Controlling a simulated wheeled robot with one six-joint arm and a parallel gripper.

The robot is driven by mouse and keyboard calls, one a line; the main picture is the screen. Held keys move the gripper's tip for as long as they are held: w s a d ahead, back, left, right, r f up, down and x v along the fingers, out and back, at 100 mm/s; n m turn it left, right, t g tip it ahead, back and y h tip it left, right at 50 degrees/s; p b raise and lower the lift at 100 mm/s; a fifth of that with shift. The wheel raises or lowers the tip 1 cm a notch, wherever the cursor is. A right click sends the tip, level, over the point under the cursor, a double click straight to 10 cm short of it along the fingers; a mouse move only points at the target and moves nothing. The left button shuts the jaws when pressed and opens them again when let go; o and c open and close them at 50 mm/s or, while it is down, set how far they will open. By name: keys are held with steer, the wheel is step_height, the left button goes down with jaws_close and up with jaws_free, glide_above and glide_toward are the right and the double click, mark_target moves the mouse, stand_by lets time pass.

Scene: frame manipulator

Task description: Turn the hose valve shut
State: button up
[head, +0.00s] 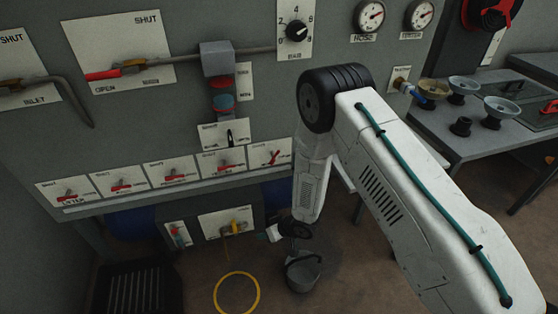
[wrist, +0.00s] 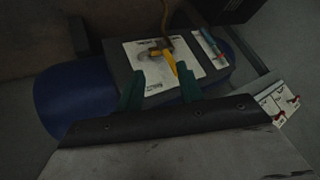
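The hose valve has a yellow handle (head: 238,226) on a white plate (head: 217,221) of a low grey box, above a yellow hose loop on the floor. In the wrist view the yellow handle (wrist: 170,60) shows beyond and between my fingertips, nearer the right one, with a brown hose or pipe running up from it. My gripper (wrist: 161,72) has two teal fingers spread apart with nothing between them. In the head view my gripper (head: 268,234) is low, just right of the box, partly hidden. I see no contact with the handle. The plate's lettering is too small to read.
A blue cylinder (wrist: 75,98) lies behind the box. A red and blue fitting (wrist: 211,44) is beside the plate. A row of red-handled switches (head: 170,174) runs above the box. A grey bucket (head: 303,272) and the yellow hose loop (head: 237,274) are on the floor.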

steer(key=w+d+r+m+t+y, duration=0.15)
steer(key=w+r+m+t, duration=0.3)
steer(key=r, duration=0.45)
steer(key=m+t, duration=0.3)
steer(key=t, duration=0.5)
glide_toward(275, 158)
steer(key=x, duration=0.8)
steer(key=shift+w+f, duration=0.15)
steer(key=shift+w, duration=0.05)
